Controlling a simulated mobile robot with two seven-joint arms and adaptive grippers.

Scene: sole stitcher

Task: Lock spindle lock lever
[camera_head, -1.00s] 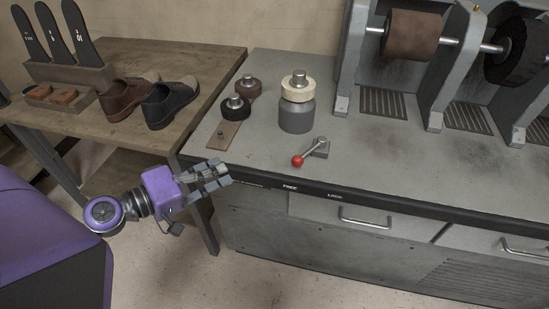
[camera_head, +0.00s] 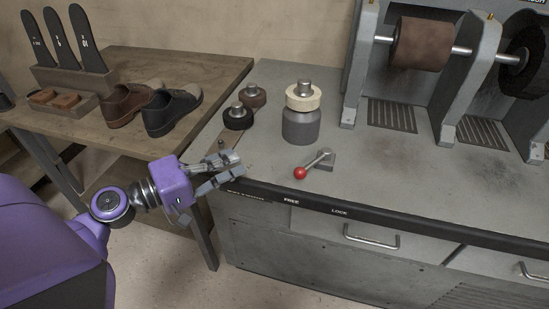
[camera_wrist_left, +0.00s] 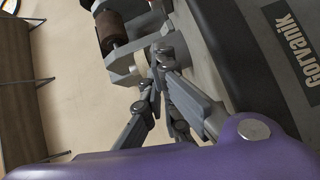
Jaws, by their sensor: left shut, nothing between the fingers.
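The spindle lock lever (camera_head: 319,160) is a grey rod with a red ball knob (camera_head: 300,173), on a small block on the grey bench top. The knob points toward the front left, nearer the FREE label (camera_head: 291,201) than the LOCK label (camera_head: 339,212) on the bench's front edge. My left gripper (camera_head: 236,168) is shut and empty near the bench's front left corner, left of the knob and apart from it. Its fingers also show in the left wrist view (camera_wrist_left: 163,85). My right gripper is not in view.
A grey cylinder with a cream wheel (camera_head: 303,97) stands behind the lever. Dark and brown wheels (camera_head: 237,116) stand to its left. A grinding machine (camera_head: 453,90) is at the back right. Shoes (camera_head: 172,112) sit on a wooden table at left. The bench right of the lever is clear.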

